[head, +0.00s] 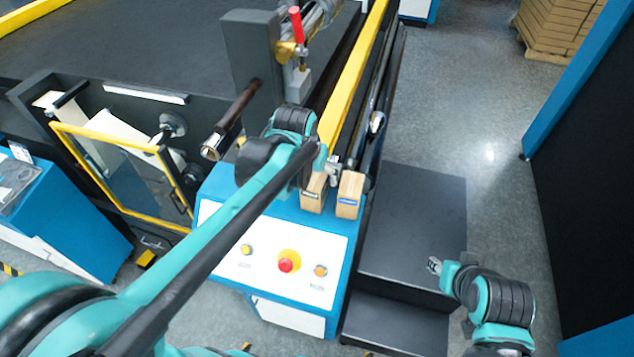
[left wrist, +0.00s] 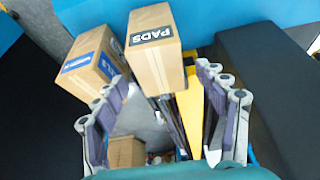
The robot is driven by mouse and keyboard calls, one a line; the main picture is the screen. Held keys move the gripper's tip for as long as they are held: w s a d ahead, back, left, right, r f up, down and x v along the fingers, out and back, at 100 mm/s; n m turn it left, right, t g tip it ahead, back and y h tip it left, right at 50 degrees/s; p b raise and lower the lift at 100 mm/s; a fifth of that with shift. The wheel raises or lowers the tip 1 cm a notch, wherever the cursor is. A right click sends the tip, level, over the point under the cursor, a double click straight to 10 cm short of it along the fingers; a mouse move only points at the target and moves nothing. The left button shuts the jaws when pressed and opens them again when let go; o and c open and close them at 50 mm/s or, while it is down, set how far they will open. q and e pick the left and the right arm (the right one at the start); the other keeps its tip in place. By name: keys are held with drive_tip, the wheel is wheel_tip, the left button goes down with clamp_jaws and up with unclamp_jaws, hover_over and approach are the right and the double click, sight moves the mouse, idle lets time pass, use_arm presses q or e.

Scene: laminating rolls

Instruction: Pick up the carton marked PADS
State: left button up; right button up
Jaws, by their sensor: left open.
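The carton marked PADS (left wrist: 157,65) is brown with a black label and shows between and beyond the fingertips in the left wrist view. In the head view, the left of two small cartons (head: 312,197) has a dark label and appears to be it. My left gripper (head: 334,168) is just above and behind the cartons; in the left wrist view it (left wrist: 161,76) is open and empty. Whether its fingers touch the carton cannot be told. A second carton (left wrist: 88,64) with a blue label stands beside it, also in the head view (head: 350,195). My right gripper (head: 434,265) is far from both.
Both cartons stand on the blue top of a control cabinet (head: 232,200), behind a white button panel (head: 275,243). A yellow rail (head: 350,75) and dark rollers run behind them. A black step (head: 410,235) lies to the right, with open floor beyond.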

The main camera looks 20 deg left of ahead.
use_arm(q)
drive_tip(key=x, duration=0.6)
drive_tip(key=shift+f+p, duration=0.15)
drive_tip(key=shift+p, duration=0.25)
drive_tip(key=shift+s, duration=0.1)
drive_tip(key=shift+c, duration=0.9)
drive_tip(key=c, duration=1.4)
